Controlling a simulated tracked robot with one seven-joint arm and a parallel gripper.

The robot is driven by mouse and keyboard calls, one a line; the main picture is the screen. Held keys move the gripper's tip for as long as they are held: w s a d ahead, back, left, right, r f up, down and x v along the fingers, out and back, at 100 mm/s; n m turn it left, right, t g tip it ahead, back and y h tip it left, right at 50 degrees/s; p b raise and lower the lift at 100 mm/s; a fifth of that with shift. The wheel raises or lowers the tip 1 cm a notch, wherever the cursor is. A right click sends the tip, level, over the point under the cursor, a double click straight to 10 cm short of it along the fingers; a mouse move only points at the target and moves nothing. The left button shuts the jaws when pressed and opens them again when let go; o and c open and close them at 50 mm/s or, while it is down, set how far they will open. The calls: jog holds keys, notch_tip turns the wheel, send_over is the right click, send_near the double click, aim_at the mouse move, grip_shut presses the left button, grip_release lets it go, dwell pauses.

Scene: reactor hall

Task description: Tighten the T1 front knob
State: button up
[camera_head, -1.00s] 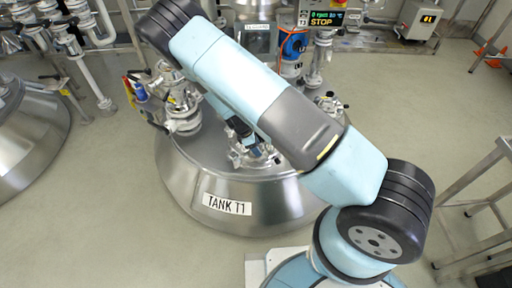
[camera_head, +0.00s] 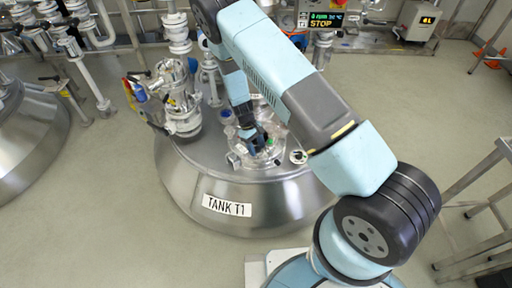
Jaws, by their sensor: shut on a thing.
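Tank T1 (camera_head: 290,200) is a steel vessel with its label (camera_head: 227,206) on the near side. On its top, in front of my arm, sits a round hatch (camera_head: 262,158) with clamp fittings around its rim. My gripper (camera_head: 256,143) points down at this hatch, its jaws shut on a small knob there. The jaws cover the knob, so its shape and exact seat are hidden. A small green spot (camera_head: 270,142) shows just right of the jaws.
A steel valve assembly (camera_head: 182,100) rises from the tank's left side. A round fitting (camera_head: 298,157) lies right of the hatch. A display reading STOP (camera_head: 322,22) stands behind. A metal frame (camera_head: 490,190) is at right.

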jog(key=shift+w+r+m, duration=0.1)
jog(key=shift+w+m, duration=0.15)
jog(key=shift+m, duration=0.35)
jog(key=o, duration=1)
jog(key=shift+s, duration=0.15)
jog(key=shift+o, duration=0.2)
jog(key=v, duration=1.3)
jog(key=shift+w+r, duration=0.3)
jog(key=shift+w, duration=0.05)
jog(key=shift+d, duration=0.1)
